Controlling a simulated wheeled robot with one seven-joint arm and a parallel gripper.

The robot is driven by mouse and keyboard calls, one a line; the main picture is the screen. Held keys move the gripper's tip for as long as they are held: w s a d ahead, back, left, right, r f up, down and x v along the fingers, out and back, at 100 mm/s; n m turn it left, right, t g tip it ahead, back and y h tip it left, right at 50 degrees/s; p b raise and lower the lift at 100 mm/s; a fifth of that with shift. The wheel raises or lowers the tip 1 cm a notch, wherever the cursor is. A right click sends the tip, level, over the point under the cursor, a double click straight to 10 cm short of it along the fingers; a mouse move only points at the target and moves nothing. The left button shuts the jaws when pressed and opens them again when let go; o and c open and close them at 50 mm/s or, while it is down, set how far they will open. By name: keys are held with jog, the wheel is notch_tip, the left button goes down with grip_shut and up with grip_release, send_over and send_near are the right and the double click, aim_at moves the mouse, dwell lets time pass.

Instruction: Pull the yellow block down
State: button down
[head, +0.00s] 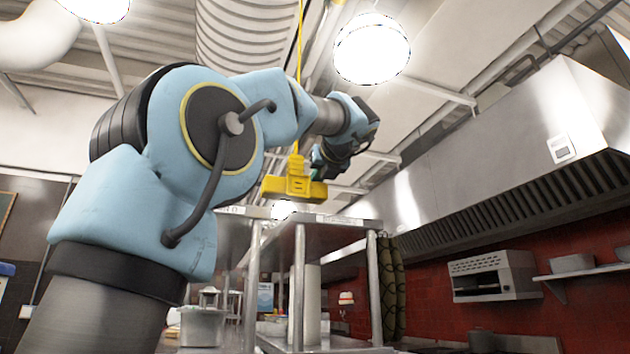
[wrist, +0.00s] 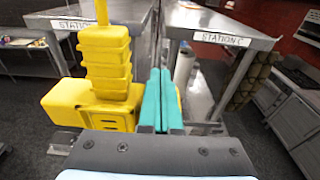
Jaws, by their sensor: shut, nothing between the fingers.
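The yellow block (head: 293,188) hangs on a yellow cord from above, near the middle of the head view. It has a wide bar at the bottom and a ribbed stem above. In the wrist view the yellow block (wrist: 108,75) fills the left of centre. My gripper (wrist: 161,85) shows there as two teal fingers pressed together with nothing between them. They are just right of the stem, and I cannot tell whether they touch the block. In the head view my gripper (head: 318,172) is close to the block's upper right, its fingers partly hidden.
A metal shelf (head: 340,222) stands below the block. Station tables (wrist: 205,20) lie ahead in the wrist view. A large exhaust hood (head: 500,130) runs along the right. Pots (head: 202,325) stand on the counter.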

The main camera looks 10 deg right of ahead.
notch_tip(320, 180, down, 12)
jog(key=b, duration=0.9)
jog(key=shift+r, duration=0.25)
notch_tip(320, 180, down, 5)
jog(key=b, duration=0.5)
notch_tip(320, 180, up, 6)
jog(key=p, duration=0.7)
jog(key=s+d+r, duration=0.1)
jog(key=s+r, duration=0.1)
jog(key=s, duration=0.6)
jog(key=shift+b, duration=0.45)
dwell(0.3)
